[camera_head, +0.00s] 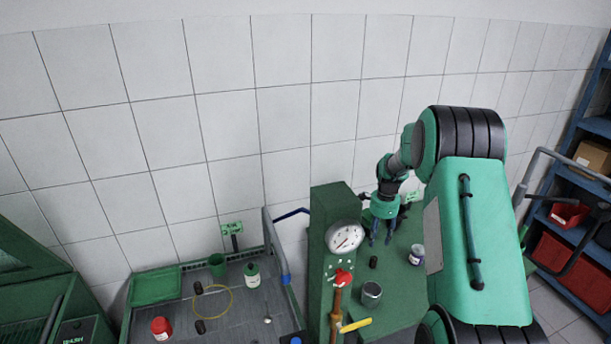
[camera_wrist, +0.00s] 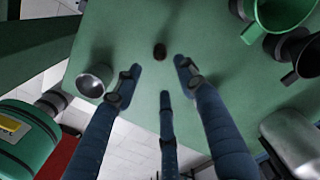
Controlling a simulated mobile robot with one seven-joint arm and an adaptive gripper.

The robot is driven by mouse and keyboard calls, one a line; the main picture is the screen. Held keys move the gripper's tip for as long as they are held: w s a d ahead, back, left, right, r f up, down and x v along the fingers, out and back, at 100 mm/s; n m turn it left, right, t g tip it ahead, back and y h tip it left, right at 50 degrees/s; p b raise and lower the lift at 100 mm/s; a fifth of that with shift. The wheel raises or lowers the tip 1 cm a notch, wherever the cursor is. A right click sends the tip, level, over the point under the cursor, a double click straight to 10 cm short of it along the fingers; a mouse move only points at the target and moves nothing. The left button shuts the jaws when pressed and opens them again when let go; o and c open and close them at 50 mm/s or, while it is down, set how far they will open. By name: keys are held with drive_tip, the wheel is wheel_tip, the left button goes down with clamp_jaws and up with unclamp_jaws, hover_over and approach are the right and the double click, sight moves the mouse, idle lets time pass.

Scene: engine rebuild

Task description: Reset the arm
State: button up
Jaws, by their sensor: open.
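My gripper (camera_head: 381,238) hangs fingers-down over the green bench top (camera_head: 398,292), to the right of the green column with the gauge. In the wrist view its blue fingers (camera_wrist: 160,85) are spread open, with nothing between them. A small dark cylinder (camera_wrist: 160,51) stands on the bench beyond the fingertips, apart from them. My arm is bent, and its large green link covers the right part of the bench in the head view.
A gauge (camera_head: 345,237) and red knob (camera_head: 343,277) are on the column. A metal can (camera_head: 372,293) and a small jar (camera_head: 416,255) stand on the green bench. A green mug (camera_wrist: 280,18) is near the wrist view's corner. Blue shelves (camera_head: 541,214) stand right.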

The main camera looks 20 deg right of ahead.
drive_tip(key=w+a+r+n+t+b, duration=0.1)
drive_tip(key=w+a+r+n+t, duration=0.15)
drive_tip(key=a+r, duration=0.7)
drive_tip(key=w+a+r+n+t+b, duration=0.1)
drive_tip(key=w+a+r+n+b, duration=0.25)
drive_tip(key=a, duration=1.15)
drive_tip(key=s+a+r+n+t+y, duration=0.1)
drive_tip(key=s+a+r+n+t, duration=0.2)
drive_tip(key=a+r, duration=0.45)
drive_tip(key=s+a+r+n, duration=0.2)
drive_tip(key=s+a+r, duration=0.2)
drive_tip(key=a, duration=0.6)
drive_tip(key=s+r+n, duration=0.3)
drive_tip(key=s+r, duration=0.2)
drive_tip(key=s, duration=0.6)
drive_tip(key=s+d+n+p, duration=0.1)
drive_tip(key=s+d+n, duration=0.2)
drive_tip(key=s, duration=1)
drive_tip(key=s+d+f+n+h+p, duration=0.1)
drive_tip(key=s+d+n, duration=0.2)
drive_tip(key=s, duration=1.1)
drive_tip(key=d+g, duration=0.1)
drive_tip(key=d, duration=0.2)
drive_tip(key=shift+f, duration=0.15)
